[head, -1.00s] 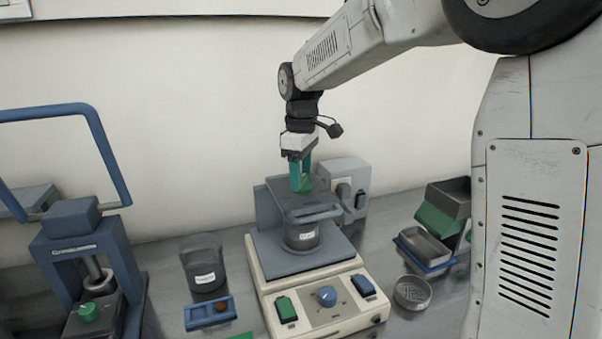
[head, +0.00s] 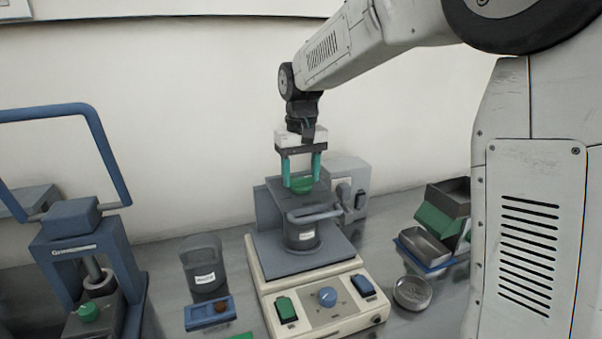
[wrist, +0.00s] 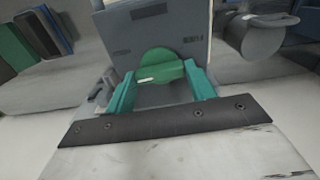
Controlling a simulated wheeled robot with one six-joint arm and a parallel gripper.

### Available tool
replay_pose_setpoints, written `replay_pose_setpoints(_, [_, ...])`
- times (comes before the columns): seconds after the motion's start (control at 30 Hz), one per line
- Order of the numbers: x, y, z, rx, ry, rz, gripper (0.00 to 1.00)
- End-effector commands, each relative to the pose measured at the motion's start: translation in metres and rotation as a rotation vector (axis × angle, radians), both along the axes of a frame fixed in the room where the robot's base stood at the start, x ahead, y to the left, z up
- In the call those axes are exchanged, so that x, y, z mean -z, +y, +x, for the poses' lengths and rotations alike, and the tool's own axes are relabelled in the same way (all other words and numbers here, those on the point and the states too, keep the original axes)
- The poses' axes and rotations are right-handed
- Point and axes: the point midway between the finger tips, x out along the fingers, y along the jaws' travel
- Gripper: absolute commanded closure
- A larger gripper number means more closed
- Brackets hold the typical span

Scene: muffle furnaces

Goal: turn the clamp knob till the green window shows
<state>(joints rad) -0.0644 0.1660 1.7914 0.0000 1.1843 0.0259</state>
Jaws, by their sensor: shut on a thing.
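The green clamp knob (head: 302,187) sits on top of the grey clamp plate of the shaker-like machine in the middle. In the wrist view the knob (wrist: 160,66) is round with a raised bar and a white mark pointing left. My gripper (head: 301,179) points down with its two teal fingers on either side of the knob, shut on it. The wrist view shows the fingers of my gripper (wrist: 161,78) at the knob's left and right sides. The plate (wrist: 185,28) has small dark slots and print. I see no green window on it.
A blue-framed press (head: 75,245) stands left, a dark pot (head: 203,262) between. Trays (head: 425,246) and a round dish (head: 412,293) lie right.

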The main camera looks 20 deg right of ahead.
Motion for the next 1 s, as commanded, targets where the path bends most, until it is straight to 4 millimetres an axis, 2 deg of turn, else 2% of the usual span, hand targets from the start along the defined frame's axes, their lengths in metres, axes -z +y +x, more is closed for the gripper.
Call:
replay_pose_setpoints(0.3, [-0.0004, -0.0002, 0.0003, 0.07, -0.002, 0.0, 0.68])
replay_pose_setpoints(0.7, [-0.0004, -0.0002, 0.0004, 0.074, -0.002, 0.0, 0.68])
replay_pose_setpoints(0.73, [-0.0004, -0.0002, 0.0004, 0.074, -0.002, 0.0, 0.37])
replay_pose_setpoints(0.8, [-0.0004, -0.0002, 0.0003, 0.074, -0.001, 0.0, 0.24])
replay_pose_setpoints(1.0, [-0.0002, -0.0001, 0.0001, 0.074, -0.001, 0.0, 0.24])
